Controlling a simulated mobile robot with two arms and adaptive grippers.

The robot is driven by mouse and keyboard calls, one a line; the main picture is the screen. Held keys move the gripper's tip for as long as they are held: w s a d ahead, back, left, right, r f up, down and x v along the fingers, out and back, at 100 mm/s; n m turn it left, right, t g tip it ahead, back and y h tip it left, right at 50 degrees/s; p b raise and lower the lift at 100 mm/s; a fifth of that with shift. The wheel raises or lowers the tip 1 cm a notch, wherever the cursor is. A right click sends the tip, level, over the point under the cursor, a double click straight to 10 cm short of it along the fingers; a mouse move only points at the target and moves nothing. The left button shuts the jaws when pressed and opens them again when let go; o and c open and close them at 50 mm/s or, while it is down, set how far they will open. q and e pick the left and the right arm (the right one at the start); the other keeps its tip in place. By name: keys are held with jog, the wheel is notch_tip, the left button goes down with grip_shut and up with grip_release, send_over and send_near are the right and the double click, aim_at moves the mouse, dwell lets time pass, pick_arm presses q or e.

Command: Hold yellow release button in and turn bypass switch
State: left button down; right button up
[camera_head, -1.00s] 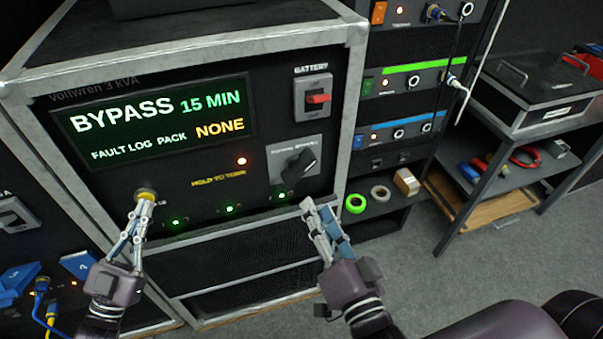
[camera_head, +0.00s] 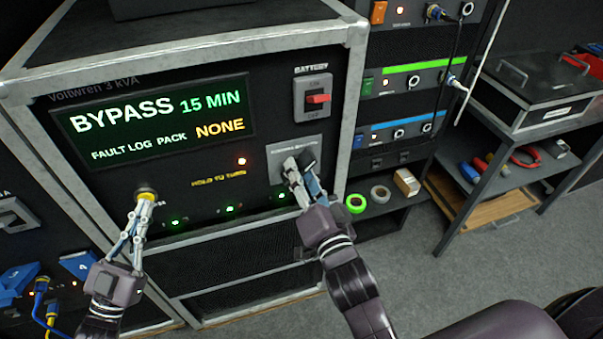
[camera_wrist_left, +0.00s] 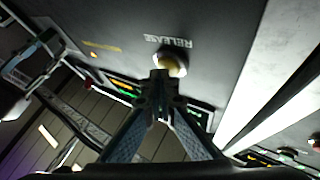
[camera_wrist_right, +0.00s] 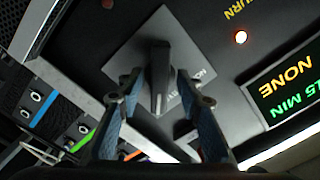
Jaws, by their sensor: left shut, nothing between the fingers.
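The yellow release button (camera_head: 146,194) is at the lower left of the black panel. It also shows in the left wrist view (camera_wrist_left: 170,62), under the word RELEASE. My left gripper (camera_head: 144,203) is shut and empty, its fingertips against the button. The black bypass switch knob (camera_head: 307,159) sits on a grey plate at the panel's lower right. In the right wrist view the knob (camera_wrist_right: 159,70) stands between the two spread fingers of my right gripper (camera_wrist_right: 160,90). The gripper (camera_head: 297,175) is open around it; I see gaps beside the knob.
The display (camera_head: 155,120) reads BYPASS, 15 MIN, FAULT LOG, PACK NONE. A red battery switch (camera_head: 318,99) is above the knob. An orange light (camera_head: 241,161) glows above HOLD TO TURN. A green tape roll (camera_head: 356,203) lies on the shelf to the right.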

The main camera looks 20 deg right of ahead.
jog(key=shift+c, duration=0.5)
grip_shut()
jog(key=shift+f+n, duration=0.1)
jog(key=shift+n, duration=8.9)
